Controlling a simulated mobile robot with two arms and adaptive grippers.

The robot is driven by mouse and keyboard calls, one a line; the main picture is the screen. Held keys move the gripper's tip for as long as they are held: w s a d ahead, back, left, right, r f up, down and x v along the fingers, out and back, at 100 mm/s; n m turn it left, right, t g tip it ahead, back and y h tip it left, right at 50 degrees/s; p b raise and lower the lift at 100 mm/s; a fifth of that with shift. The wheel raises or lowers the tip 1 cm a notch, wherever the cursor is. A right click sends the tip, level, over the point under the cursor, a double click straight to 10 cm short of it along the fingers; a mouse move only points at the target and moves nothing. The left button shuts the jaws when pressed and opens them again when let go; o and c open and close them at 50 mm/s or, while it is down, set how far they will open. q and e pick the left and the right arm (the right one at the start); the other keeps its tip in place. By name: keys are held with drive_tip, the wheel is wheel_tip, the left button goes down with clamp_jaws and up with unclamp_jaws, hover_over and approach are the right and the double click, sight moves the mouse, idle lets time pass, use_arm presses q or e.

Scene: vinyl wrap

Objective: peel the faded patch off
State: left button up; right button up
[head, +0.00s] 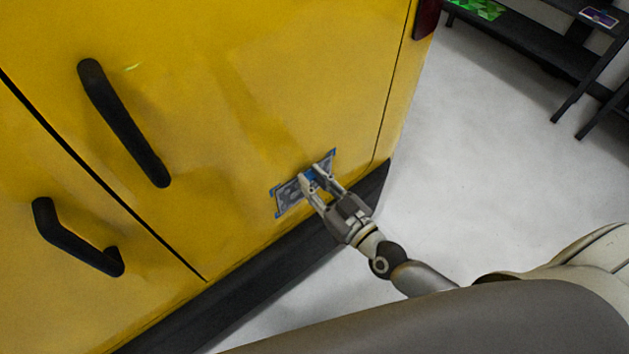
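The faded patch (289,196) is a small grey and blue rectangle on the lower part of a yellow vehicle panel (230,120), near its right edge. It looks flat against the panel; its middle and right part are partly hidden by my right gripper. My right gripper (310,178) is in front of the patch with its two fingers apart and the tips at or very near the patch surface. I cannot tell whether the tips touch it. Nothing shows held between the fingers. My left gripper is out of view.
Two black handles (124,124) (78,240) stick out from the yellow panels on the left. A black sill (270,277) runs along the bottom. A dark shelf (540,45) with a green sheet (478,8) stands at the upper right. The grey floor between is clear.

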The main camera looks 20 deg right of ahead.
clamp_jaws()
drive_tip(key=o, duration=0.8)
unclamp_jaws()
